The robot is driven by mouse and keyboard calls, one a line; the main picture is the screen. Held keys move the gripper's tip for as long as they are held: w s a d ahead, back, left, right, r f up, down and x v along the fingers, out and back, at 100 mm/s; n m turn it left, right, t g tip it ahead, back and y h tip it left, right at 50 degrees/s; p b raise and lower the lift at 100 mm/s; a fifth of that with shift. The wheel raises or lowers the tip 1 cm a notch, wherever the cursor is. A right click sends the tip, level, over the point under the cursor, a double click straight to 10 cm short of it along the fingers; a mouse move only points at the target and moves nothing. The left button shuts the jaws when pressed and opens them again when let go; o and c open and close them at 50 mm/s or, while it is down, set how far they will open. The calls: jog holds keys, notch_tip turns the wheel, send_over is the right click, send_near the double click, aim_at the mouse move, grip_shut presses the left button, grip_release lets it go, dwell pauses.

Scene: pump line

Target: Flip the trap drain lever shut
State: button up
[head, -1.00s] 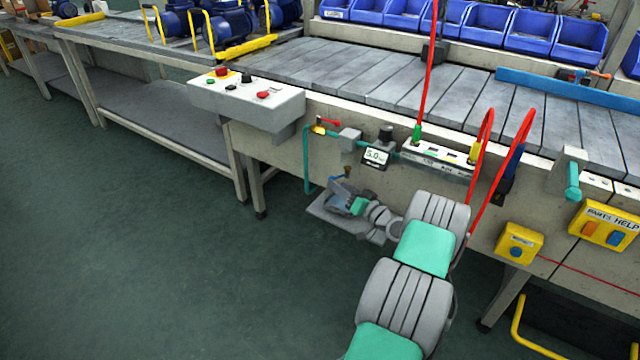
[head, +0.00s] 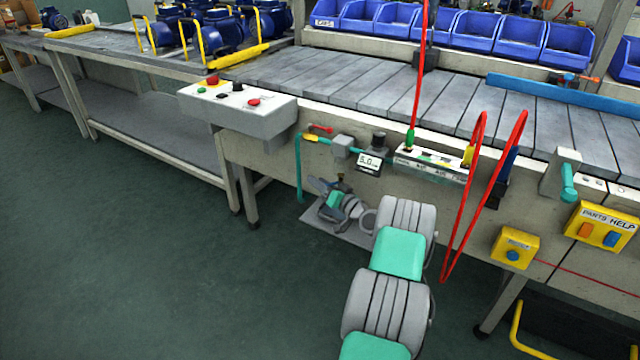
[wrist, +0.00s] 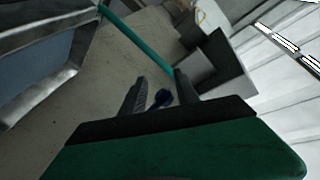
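A small blue lever (wrist: 162,97) shows in the wrist view between the two dark fingers of my gripper (wrist: 160,82). The fingers stand apart, with visible space between each finger and the lever; I cannot tell contact. In the head view my gripper (head: 328,190) is low in front of the bench, below the gauge with a digital display (head: 369,162). A small fitting (head: 341,177) hangs under that gauge group, just above my gripper. The lever's exact angle is hard to tell, and my gripper partly hides this spot in the head view.
A teal pipe (head: 299,170) runs down left of the fittings, also in the wrist view (wrist: 140,40). A red-handled valve (head: 318,129) sits above. A grey control box (head: 238,108) juts out at left. Red hoses (head: 466,220) hang at right. The floor at left is clear.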

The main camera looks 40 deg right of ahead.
grip_shut()
jog(key=m+h, duration=0.1)
jog(key=w+d+m+h+p, duration=0.1)
jog(key=h, duration=0.1)
jog(key=m+h+p, duration=0.1)
jog(key=shift+w+d+r+h, duration=0.2)
jog(key=shift+d+r+h, duration=0.1)
jog(key=shift+h, duration=0.1)
jog(key=shift+o, duration=1.8)
grip_release()
jog(key=shift+d, duration=0.1)
jog(key=shift+s+f+g, duration=0.1)
jog(key=shift+g, duration=0.2)
